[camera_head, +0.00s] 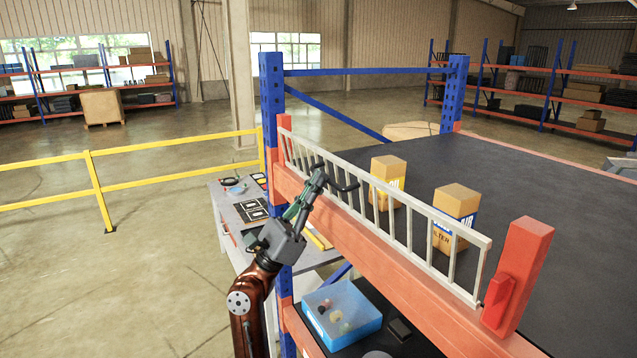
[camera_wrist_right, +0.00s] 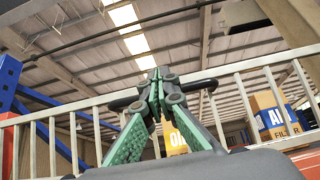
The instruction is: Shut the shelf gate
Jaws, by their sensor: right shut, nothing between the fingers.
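The shelf gate (camera_head: 412,207) is a pale barred panel standing upright along the orange front beam of the shelf. Its left end is by the blue upright, and its right end is close to the red post (camera_head: 522,262) with a red block; I cannot tell if they touch. A black handle (camera_head: 347,186) sticks out from the gate's left part. My right gripper (camera_head: 320,172) is shut and empty at the handle, on the gate's outer side. In the right wrist view the green fingers (camera_wrist_right: 155,85) are together, with the handle showing on both sides; contact is unclear. My left gripper is not in view.
Two cartons (camera_head: 387,178) (camera_head: 455,215) stand on the dark shelf deck (camera_head: 560,180) behind the gate. A blue bin (camera_head: 341,314) sits on the lower shelf. A workbench (camera_head: 232,205) and yellow railing (camera_head: 130,150) are left. Open floor lies at the left front.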

